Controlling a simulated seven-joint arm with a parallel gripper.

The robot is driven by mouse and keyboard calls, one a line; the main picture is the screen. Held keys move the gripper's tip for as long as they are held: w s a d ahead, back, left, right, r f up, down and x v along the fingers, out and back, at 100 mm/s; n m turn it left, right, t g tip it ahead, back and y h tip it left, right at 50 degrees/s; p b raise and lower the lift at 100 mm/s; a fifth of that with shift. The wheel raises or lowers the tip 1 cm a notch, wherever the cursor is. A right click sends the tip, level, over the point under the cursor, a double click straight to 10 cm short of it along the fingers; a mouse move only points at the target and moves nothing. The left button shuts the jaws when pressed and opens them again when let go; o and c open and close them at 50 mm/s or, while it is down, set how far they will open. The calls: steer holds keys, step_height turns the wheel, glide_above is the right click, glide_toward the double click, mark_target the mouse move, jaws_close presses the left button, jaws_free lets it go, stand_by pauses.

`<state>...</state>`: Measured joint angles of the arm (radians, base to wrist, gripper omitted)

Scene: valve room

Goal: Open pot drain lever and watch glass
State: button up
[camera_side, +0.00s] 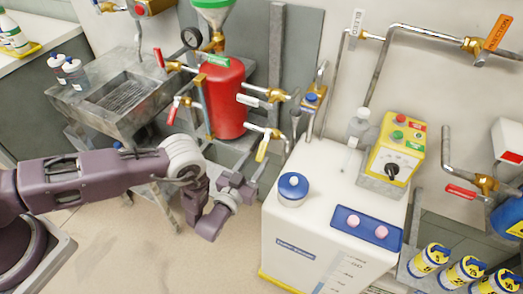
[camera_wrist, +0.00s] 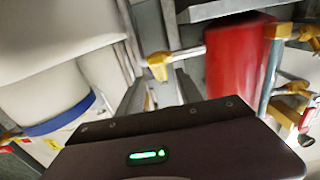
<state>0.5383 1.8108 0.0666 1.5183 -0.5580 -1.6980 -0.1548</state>
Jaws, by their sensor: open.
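The red pot (camera_side: 225,98) hangs at the wall with several levered valves on its pipes. A yellow lever (camera_side: 262,150) hangs down from the pipe at its lower right; which lever is the drain lever I cannot tell. Other levers are red (camera_side: 173,110) at the lower left and white (camera_side: 249,100) at the right. My gripper (camera_side: 254,178) is open, low beside the white tank and below the yellow lever. In the wrist view the red pot (camera_wrist: 235,65) is right of my gripper (camera_wrist: 158,90), and a yellow-brass fitting lies beyond the fingers. I cannot pick out a sight glass.
A metal sink (camera_side: 120,95) stands left of the pot. The floor (camera_side: 110,245) in front is clear.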

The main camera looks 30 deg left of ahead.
mark_target(261, 151)
steer(key=w, duration=0.5)
steer(key=shift+s, duration=0.1)
jaws_close()
stand_by(1.2)
